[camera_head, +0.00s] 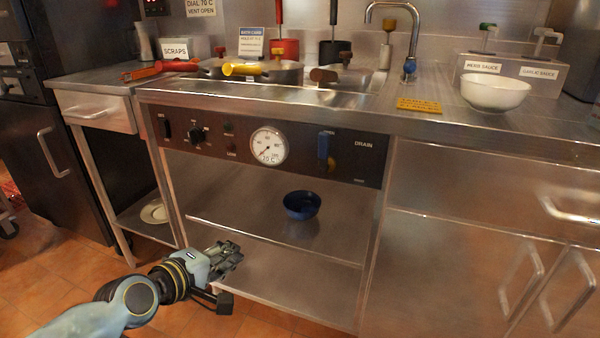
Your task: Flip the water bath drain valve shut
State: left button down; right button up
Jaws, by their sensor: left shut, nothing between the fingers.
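The drain valve has a blue lever handle (323,145) on the right part of the dark control panel (290,175), beside the word DRAIN. The lever looks upright against the panel. My left gripper (231,250) is low in front of the open shelves, below and left of the lever and well apart from it. It is shut and empty. My right gripper is not in view.
The panel also has a round dial gauge (268,146) and a black knob (197,135). A blue bowl (301,205) sits on the shelf below the lever. The steel counter (450,122) juts out above the panel. Space directly before the lever is clear.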

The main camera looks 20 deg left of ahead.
pick_arm(q)
jog(key=w+d+r+t+h+b, duration=0.1)
jog(key=w+r+t, duration=0.1)
jog(key=r, duration=0.7)
jog(key=w+d+r+t+h, duration=0.1)
jog(key=w+r, duration=0.3)
jog(key=r, duration=0.5)
jog(key=shift+d+r+t+h+b, duration=0.2)
jog(key=shift+r+t+h+b, duration=0.15)
jog(key=shift+t, duration=0.25)
